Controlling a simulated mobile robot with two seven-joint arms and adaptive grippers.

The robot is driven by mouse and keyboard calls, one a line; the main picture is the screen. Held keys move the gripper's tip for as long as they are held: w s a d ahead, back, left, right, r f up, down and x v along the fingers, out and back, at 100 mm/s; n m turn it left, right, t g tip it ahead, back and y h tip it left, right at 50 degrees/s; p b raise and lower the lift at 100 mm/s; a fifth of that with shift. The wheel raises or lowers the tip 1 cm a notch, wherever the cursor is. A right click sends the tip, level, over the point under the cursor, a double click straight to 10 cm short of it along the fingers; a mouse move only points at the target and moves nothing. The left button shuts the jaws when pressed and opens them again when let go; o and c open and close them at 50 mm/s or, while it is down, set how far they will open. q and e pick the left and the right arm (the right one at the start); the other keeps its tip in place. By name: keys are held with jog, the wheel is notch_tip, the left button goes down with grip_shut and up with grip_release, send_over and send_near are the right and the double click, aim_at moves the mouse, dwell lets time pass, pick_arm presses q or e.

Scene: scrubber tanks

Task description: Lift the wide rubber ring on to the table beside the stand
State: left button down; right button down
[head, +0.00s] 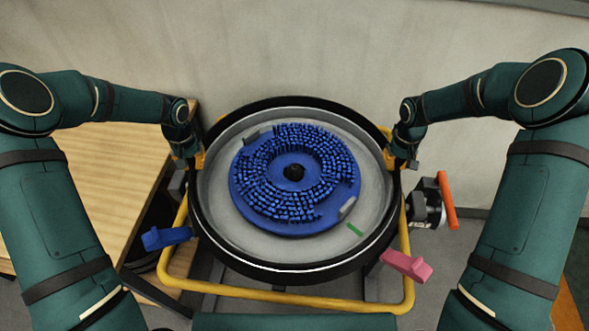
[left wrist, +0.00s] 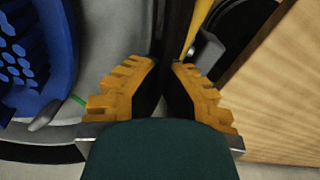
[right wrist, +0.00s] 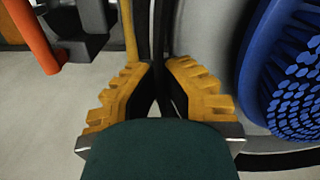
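The wide rubber ring (head: 292,101) is a black band around the rim of the round grey tank (head: 215,200) on the stand, whose yellow tube frame (head: 285,298) shows in front. My left gripper (head: 197,160) is at the ring's left side and my right gripper (head: 393,158) at its right side. In both wrist views the yellow fingers of the left gripper (left wrist: 166,64) and right gripper (right wrist: 159,62) close on the black band between them. I cannot tell whether the ring is raised off the rim. The wooden table (head: 100,190) stands at the left.
A blue bristled disc (head: 245,190) lies inside the tank. A blue lever (head: 165,237) and a pink lever (head: 406,265) stick out in front. A fitting with an orange handle (head: 447,200) is at the right. The visible tabletop is bare. A wall stands behind.

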pick_arm(q)
jog(key=shift+r, duration=0.15)
pick_arm(e)
jog(key=shift+r, duration=0.15)
